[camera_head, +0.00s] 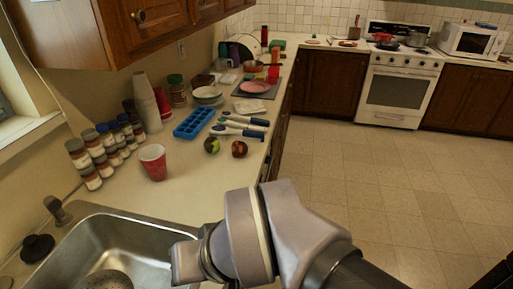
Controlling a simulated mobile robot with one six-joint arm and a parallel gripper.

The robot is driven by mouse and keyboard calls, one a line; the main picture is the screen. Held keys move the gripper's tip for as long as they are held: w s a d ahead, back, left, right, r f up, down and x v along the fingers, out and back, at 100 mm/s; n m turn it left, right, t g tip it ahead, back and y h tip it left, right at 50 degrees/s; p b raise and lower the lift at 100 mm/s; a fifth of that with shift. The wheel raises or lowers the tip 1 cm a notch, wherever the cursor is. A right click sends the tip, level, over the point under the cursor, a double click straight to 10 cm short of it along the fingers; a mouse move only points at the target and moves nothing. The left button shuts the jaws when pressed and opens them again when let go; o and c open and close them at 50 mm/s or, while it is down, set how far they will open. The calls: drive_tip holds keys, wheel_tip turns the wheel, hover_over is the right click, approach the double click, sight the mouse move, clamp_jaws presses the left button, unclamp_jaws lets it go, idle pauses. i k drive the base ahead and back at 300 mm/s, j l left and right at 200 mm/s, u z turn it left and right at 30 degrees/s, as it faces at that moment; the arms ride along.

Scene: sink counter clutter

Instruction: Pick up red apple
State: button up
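A round dark red fruit (239,149), which looks like the red apple, sits on the counter near its right edge. A second round fruit (211,145), green with dark patches, sits just to its left with a small gap. Grey links of my arm cross the lower middle of the picture, over the sink's right side and well in front of the fruit. The fingers of my gripper do not show, so its opening and any contents cannot be seen.
A red cup (153,162) stands left of the fruit. A blue ice tray (194,123) and several utensils (238,128) lie behind it. Several spice jars (82,163) line the wall. The steel sink (140,250) is in front. The counter between sink and fruit is clear.

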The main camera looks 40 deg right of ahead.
sight(239, 149)
drive_tip(key=z, duration=0.9)
drive_tip(key=u, duration=1.9)
drive_tip(key=z, duration=1.9)
drive_tip(key=i+l+u, duration=0.6)
drive_tip(key=l, duration=0.25)
drive_tip(key=i+l+u, duration=0.45)
drive_tip(key=l, duration=0.3)
drive_tip(key=i+l+u, duration=0.2)
drive_tip(key=l, duration=0.2)
drive_tip(key=l+u, duration=0.2)
drive_tip(key=l, duration=0.2)
drive_tip(key=l+u, duration=0.2)
drive_tip(key=l, duration=0.2)
